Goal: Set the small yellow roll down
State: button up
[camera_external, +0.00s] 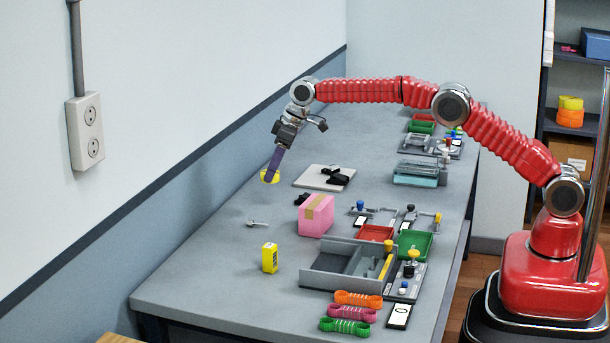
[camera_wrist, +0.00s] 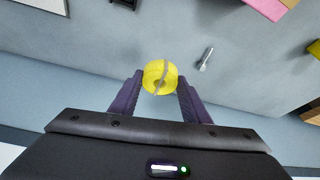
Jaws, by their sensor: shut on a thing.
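The small yellow roll (camera_external: 269,177) is at the tips of my gripper (camera_external: 273,168), over the far left part of the grey table near the wall. In the wrist view the yellow roll (camera_wrist: 160,77) sits between the two purple fingers of my gripper (camera_wrist: 159,85), which are shut on it. A pale band crosses the roll's face. I cannot tell for certain whether the roll touches the table (camera_external: 215,245) or hangs just above it.
A white board (camera_external: 310,178) with black parts lies right of the roll. The table around the roll is clear.

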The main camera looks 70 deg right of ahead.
jog(key=shift+f, duration=0.1)
jog(key=shift+f, duration=3)
jog(key=shift+f, duration=0.15)
jog(key=shift+f, duration=1.75)
jog(key=o, duration=1)
jog(key=shift+f, duration=0.1)
jog(key=shift+o, duration=0.2)
jog(key=shift+r, duration=0.2)
